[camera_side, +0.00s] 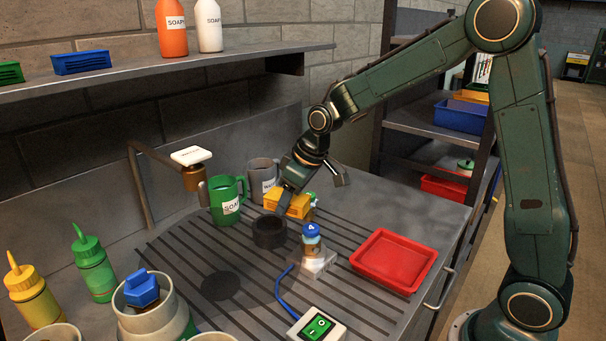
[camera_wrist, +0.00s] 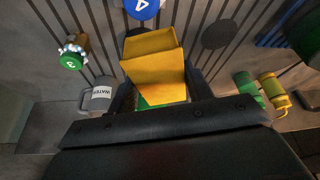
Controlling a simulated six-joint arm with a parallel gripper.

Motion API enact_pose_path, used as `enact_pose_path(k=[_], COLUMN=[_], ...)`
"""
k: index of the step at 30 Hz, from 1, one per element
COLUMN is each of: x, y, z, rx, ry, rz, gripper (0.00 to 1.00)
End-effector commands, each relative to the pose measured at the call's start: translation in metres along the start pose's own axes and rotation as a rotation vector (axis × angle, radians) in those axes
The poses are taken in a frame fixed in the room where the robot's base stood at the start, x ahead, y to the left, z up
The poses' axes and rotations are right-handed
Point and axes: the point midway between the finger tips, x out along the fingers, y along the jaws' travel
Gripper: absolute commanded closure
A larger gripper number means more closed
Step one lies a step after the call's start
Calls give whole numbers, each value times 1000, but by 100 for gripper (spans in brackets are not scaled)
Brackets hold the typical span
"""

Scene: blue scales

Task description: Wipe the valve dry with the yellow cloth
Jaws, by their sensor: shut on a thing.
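My gripper (camera_side: 292,192) is shut on a folded yellow cloth (camera_side: 288,205) over the back of the ribbed work surface. In the wrist view the cloth (camera_wrist: 155,72) fills the space between the fingers (camera_wrist: 160,90), with some green showing at its near end. I cannot tell whether its underside touches anything. No part is clearly marked as the valve. A small upright piece with a blue cap marked A or 4 (camera_side: 311,231) stands on a pale block in front of the cloth, apart from it. Its blue cap (camera_wrist: 142,8) is at the top of the wrist view.
A black cylinder (camera_side: 269,238) stands close in front of the cloth. A green mug (camera_side: 226,203) and grey mug (camera_side: 262,174) are behind left. A green-capped piece (camera_wrist: 72,57) is near the cloth. A red tray (camera_side: 394,260) lies right; a green-faced box (camera_side: 317,325) is in front.

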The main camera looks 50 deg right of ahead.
Motion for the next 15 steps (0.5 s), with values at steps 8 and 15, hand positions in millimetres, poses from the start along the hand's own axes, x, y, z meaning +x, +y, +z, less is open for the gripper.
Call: enact_pose_path(k=[8, 15], x=[0, -4], y=[0, 7], z=[0, 8], rx=[-1, -14], ry=[0, -7], rz=[-1, -4], gripper=[76, 76])
